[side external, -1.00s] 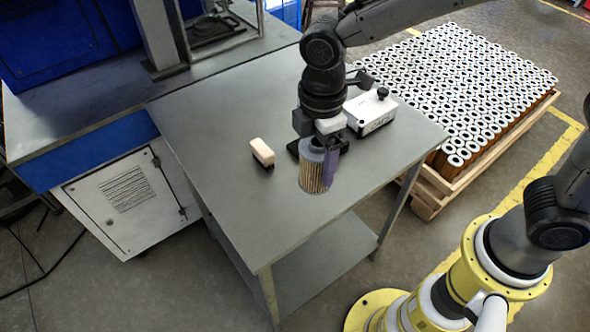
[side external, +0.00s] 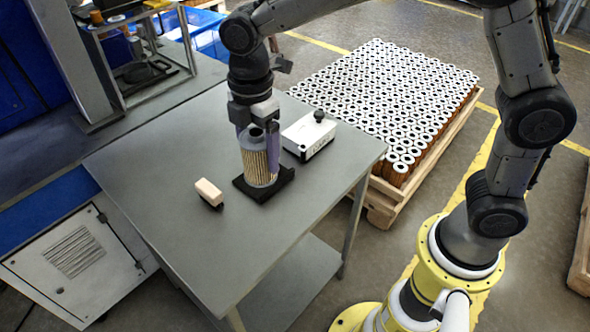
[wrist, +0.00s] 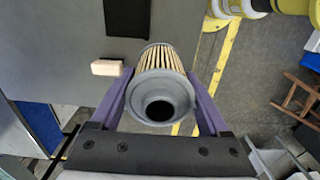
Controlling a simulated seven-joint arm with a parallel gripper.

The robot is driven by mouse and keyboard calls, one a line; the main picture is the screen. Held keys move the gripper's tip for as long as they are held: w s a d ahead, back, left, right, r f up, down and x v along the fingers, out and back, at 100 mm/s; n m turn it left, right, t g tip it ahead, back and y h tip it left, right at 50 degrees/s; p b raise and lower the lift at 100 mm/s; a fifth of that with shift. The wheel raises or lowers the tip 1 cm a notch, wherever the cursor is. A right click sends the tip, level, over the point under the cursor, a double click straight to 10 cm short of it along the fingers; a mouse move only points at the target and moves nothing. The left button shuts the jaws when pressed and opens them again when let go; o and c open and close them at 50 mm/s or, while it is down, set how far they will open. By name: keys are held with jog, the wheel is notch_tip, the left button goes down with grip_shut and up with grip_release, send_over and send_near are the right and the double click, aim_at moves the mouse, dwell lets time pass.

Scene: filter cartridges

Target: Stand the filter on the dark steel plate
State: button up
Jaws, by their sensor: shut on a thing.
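The filter (side external: 255,163) is a pleated tan cylinder with a grey end cap that has a round hole. My gripper (side external: 258,130) is shut on it near the capped top and holds it about upright. In the wrist view the purple fingers (wrist: 160,108) flank the grey cap (wrist: 150,84). The dark steel plate (side external: 284,180) lies on the table, partly hidden behind the filter's lower end in the side view. In the wrist view the plate (wrist: 127,15) is farther away, with a visible gap between it and the filter, which appears raised.
A small pale block with a dark base (side external: 208,192) stands left of the plate. A white box with a black knob (side external: 309,134) stands to its right. A pallet of many filters (side external: 390,95) is beyond the table. The grey table's front (side external: 215,250) is clear.

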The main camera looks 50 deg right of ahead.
jog(key=shift+m, duration=0.9)
jog(key=shift+w+d+f, duration=1.2)
jog(key=shift+w+f, duration=0.15)
jog(key=shift+f, duration=0.35)
jog(key=shift+w+d+f, duration=1.15)
jog(key=shift+w+f, duration=0.25)
jog(key=shift+f, duration=0.25)
jog(key=shift+w+d+f, duration=1.2)
jog(key=shift+w+f, duration=0.15)
jog(key=shift+f, duration=0.35)
jog(key=shift+f, duration=0.55)
jog(key=o, duration=1.3)
jog(key=shift+r, duration=0.15)
jog(key=shift+r, duration=0.85)
